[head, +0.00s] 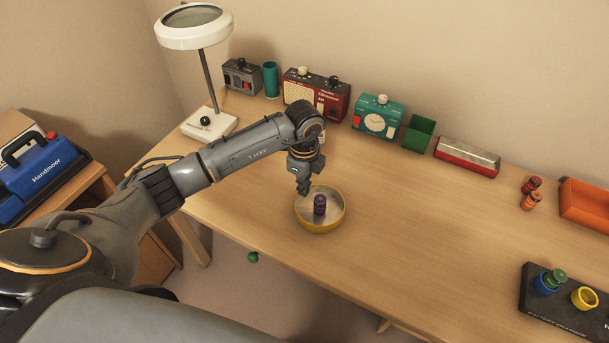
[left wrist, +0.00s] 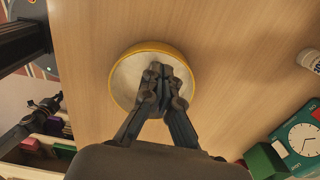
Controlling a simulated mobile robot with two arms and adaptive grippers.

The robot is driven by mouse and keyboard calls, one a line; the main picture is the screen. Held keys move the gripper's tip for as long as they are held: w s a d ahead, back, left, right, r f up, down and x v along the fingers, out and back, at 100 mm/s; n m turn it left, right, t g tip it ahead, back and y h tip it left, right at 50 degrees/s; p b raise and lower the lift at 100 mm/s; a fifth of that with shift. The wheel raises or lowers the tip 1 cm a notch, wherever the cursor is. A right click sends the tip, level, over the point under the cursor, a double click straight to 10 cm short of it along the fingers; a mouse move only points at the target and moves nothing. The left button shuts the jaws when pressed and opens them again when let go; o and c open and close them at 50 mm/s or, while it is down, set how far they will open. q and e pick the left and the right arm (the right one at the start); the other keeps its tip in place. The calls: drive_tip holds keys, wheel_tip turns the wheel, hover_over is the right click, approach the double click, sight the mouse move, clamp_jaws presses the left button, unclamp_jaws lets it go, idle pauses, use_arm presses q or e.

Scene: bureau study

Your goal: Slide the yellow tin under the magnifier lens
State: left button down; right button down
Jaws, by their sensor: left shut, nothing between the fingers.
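The yellow tin (head: 334,226) is a round, shallow, open dish near the desk's front edge. A small dark purple cylinder (head: 320,205) stands inside it. The white magnifier lens (head: 194,16) is held on a tilted stem above its white base (head: 211,125) at the back left, well left of the tin. My left gripper (head: 303,190) is shut and empty, pointing down at the tin's back-left side. In the left wrist view, its closed fingers (left wrist: 163,72) overlap the tin (left wrist: 118,67) and hide the cylinder. I cannot tell whether they touch the tin. My right gripper is not seen.
A red radio (head: 315,94), a green clock radio (head: 376,116) and a green box (head: 419,134) stand along the wall. A dark tray with small cups (head: 547,314) lies at front right. The desk right of the tin is clear. My left arm crosses the desk's left part.

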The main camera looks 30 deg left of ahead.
sight(304, 204)
use_arm(q)
drive_tip(key=shift+f, duration=2)
drive_tip(key=a, duration=0.4)
drive_tip(key=a+b, duration=0.1)
drive_tip(key=a, duration=0.4)
drive_tip(key=w+a+b, duration=0.1)
drive_tip(key=a, duration=0.4)
drive_tip(key=shift+a+f, duration=0.1)
drive_tip(key=shift+f, duration=0.05)
drive_tip(key=a+b, duration=0.2)
drive_tip(key=a, duration=0.3)
drive_tip(key=a+b, duration=0.1)
drive_tip(key=a, duration=0.4)
drive_tip(key=w+a+b, duration=0.1)
drive_tip(key=a+b, duration=0.1)
drive_tip(key=a, duration=0.3)
drive_tip(key=shift+a+b, duration=0.25)
drive_tip(key=shift+b, duration=0.05)
drive_tip(key=shift+a+r, duration=0.1)
drive_tip(key=shift+r, duration=0.1)
drive_tip(key=shift+r, duration=0.1)
